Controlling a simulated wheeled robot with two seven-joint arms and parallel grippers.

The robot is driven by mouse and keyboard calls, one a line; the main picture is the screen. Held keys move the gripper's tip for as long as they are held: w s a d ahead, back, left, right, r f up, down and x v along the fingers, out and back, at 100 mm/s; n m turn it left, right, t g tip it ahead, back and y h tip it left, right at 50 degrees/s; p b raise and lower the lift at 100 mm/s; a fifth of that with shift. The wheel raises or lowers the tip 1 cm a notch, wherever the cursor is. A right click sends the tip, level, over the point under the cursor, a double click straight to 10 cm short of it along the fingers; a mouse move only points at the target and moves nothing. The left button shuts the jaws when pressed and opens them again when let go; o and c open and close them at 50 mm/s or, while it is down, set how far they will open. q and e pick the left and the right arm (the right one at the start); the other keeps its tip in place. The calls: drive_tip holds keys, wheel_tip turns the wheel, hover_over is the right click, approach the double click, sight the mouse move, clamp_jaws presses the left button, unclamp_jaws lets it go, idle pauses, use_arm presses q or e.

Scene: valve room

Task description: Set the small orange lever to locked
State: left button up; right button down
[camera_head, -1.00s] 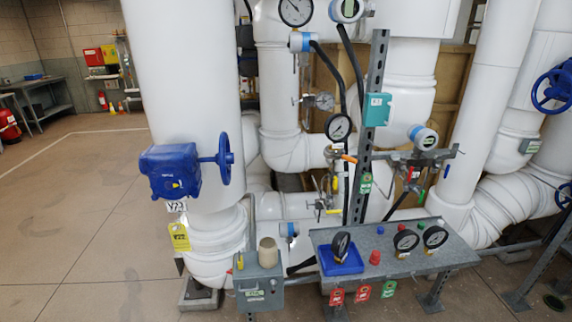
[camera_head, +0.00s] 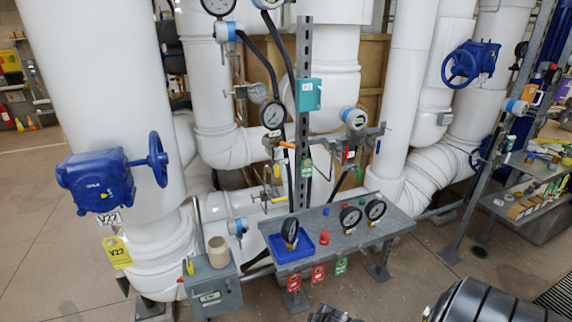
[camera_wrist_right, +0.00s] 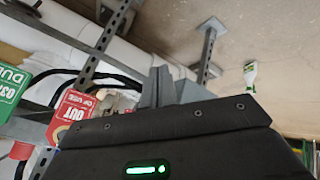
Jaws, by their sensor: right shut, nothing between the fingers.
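A small orange lever (camera_head: 287,145) shows in the head view, on the pipework left of the upright grey metal post. It looks roughly level and its end lies close to the post. It is too small to read its marked position. My right gripper (camera_wrist_right: 168,88) is shut and empty in the wrist view, with grey fingers close together near hanging tags. It is well away from the orange lever. The lever is not visible in the wrist view. My left gripper is not in view.
A grey shelf (camera_head: 345,238) with gauges and a blue tray (camera_head: 291,248) stands in front of the pipes. Red tags (camera_head: 318,274) hang from its front edge. A grey box (camera_head: 212,287) stands at its left. Blue valves (camera_head: 97,182) flank the pipes. Open floor lies left.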

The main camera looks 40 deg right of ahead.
sight(288, 145)
drive_tip(key=w+d+r+n+t+b, duration=0.15)
drive_tip(key=w+r, duration=0.25)
drive_tip(key=r, duration=0.6)
drive_tip(key=w+d+r+n+t+h, duration=0.1)
drive_tip(key=w+d+r+n+t, duration=0.1)
drive_tip(key=w+r, duration=0.5)
drive_tip(key=w+d+r+n+t, duration=0.1)
drive_tip(key=w+r+t, duration=0.1)
drive_tip(key=r, duration=1)
wheel_tip(288, 145, up, 25)
drive_tip(key=a+n+t+y+b, duration=0.1)
drive_tip(key=n+t, duration=0.4)
drive_tip(key=n, duration=0.2)
use_arm(q)
drive_tip(key=p, duration=0.4)
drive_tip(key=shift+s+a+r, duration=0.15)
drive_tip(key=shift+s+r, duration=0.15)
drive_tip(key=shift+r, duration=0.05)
use_arm(e)
drive_tip(key=w+d, duration=0.5)
drive_tip(key=w, duration=0.5)
drive_tip(key=shift+w+f, duration=0.2)
drive_tip(key=shift+w, duration=0.2)
drive_tip(key=shift+w+m, duration=0.1)
drive_tip(key=shift+m, duration=0.15)
